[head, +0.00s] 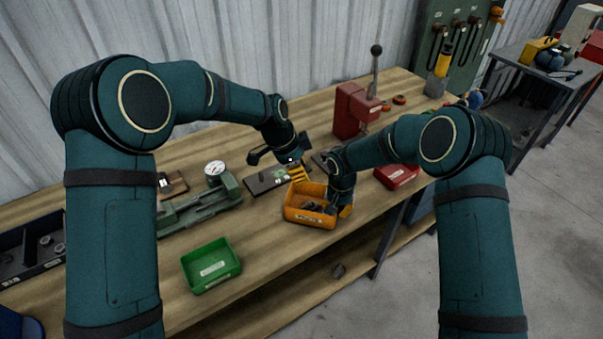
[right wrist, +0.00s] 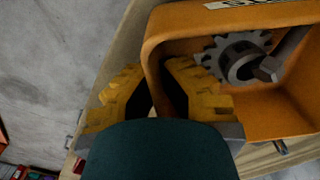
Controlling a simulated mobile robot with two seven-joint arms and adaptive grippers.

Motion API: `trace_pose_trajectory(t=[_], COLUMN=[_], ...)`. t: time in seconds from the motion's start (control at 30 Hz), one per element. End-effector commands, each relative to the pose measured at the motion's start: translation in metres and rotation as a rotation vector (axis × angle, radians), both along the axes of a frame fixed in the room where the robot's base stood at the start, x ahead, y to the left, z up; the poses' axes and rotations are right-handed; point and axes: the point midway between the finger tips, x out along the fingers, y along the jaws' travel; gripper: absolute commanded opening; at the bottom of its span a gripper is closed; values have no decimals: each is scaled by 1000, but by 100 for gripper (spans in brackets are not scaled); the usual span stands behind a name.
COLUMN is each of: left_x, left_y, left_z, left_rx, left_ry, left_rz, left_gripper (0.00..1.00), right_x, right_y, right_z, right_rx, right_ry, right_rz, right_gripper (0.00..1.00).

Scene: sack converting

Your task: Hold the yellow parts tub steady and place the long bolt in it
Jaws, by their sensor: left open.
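The yellow parts tub (head: 290,214), orange-yellow with a label on its front, stands near the bench's front edge. Dark metal parts lie inside it. In the right wrist view, the tub (right wrist: 200,18) holds a grey gear (right wrist: 232,58) and a grey rod-like part (right wrist: 288,52); I cannot tell whether that part is the long bolt. My right gripper (head: 345,211) is at the tub's right wall. Its yellow fingers (right wrist: 152,72) close on the wall, one inside and one outside. My left gripper (head: 299,173) is open, above the tub's back edge. I cannot make out the long bolt elsewhere.
A dark flat tray (head: 262,183) lies behind and left of the tub. A green bin (head: 211,267) and a green vise-like fixture (head: 200,205) with a dial gauge stand left. A red lever press (head: 354,110) stands behind, a red bin (head: 397,177) to the right.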

Motion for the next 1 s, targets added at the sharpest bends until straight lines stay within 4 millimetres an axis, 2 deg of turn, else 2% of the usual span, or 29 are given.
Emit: trace_pose_trajectory(t=[0.2,0.3,0.33,0.6,0.73,0.87,1.0], left_x=[0,0,0,0,0,0,0], left_y=[0,0,0,0,0,0,0], left_z=[0,0,0,0,0,0,0], left_rx=[0,0,0,0,0,0,0], left_ry=[0,0,0,0,0,0,0], left_rz=[0,0,0,-1,-1,-1,-1], left_gripper=[34,34,34,34,34,34,34], right_x=[-1,-1,-1,0,0,1,1], right_y=[0,0,0,0,0,0,0], right_z=[-2,-2,-1,0,7,27,56], right_rx=[-1,-1,-1,0,0,0,-1], right_ry=[4,3,3,1,0,-3,-3], right_rz=[0,0,0,0,0,0,0], right_gripper=[0,37,39,39,39,39,39])
